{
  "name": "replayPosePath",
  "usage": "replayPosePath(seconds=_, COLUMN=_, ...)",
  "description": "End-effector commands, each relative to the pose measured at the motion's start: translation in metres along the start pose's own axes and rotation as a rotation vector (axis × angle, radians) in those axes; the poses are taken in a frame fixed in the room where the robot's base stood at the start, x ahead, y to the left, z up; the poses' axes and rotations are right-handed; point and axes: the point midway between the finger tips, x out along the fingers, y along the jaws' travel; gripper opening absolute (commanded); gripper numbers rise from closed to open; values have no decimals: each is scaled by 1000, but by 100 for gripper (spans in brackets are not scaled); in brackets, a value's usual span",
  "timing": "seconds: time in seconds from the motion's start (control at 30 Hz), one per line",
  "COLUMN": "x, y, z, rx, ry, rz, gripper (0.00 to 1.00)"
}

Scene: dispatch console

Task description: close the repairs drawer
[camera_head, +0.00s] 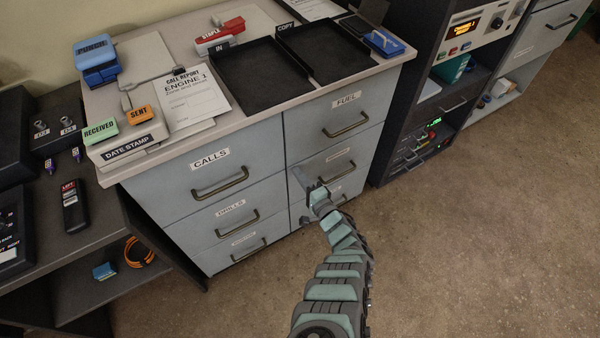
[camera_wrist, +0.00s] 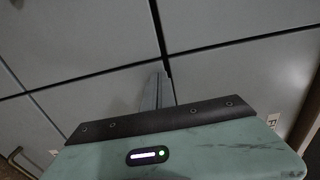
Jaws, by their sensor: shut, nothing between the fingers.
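A grey drawer cabinet stands under the desk top in the head view, with two columns of drawers. The left column reads CALLS (camera_head: 168,185) and DRILLS (camera_head: 187,230); the top right one reads FUEL (camera_head: 372,100). The middle right drawer (camera_head: 363,150) and the one below carry labels too small to read, so I cannot tell which is the repairs drawer. No drawer clearly stands out from the cabinet face. My gripper (camera_head: 317,187) is shut and empty in front of the lower right column, hiding part of it. In the wrist view my fingers (camera_wrist: 157,90) point toward the drawer seams; contact is unclear.
A dark equipment rack (camera_head: 425,110) stands right of the cabinet. A low dark shelf unit (camera_head: 95,235) is at the left. The desk top holds black trays (camera_head: 262,80), papers and stamps. The floor (camera_head: 475,240) in front is clear.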

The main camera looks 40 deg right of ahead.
Motion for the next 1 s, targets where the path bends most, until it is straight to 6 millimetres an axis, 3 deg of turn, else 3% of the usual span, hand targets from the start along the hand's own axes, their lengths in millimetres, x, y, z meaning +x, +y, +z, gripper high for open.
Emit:
replayPosePath(seconds=0.5, x=-102, y=0, z=1, rx=1, ry=1, rz=9, gripper=0)
replayPosePath(seconds=0.7, x=-119, y=3, z=2, rx=1, ry=0, rz=8, gripper=0)
replayPosePath(seconds=1.0, x=-118, y=1, z=6, rx=-28, ry=-13, rz=-2, gripper=0)
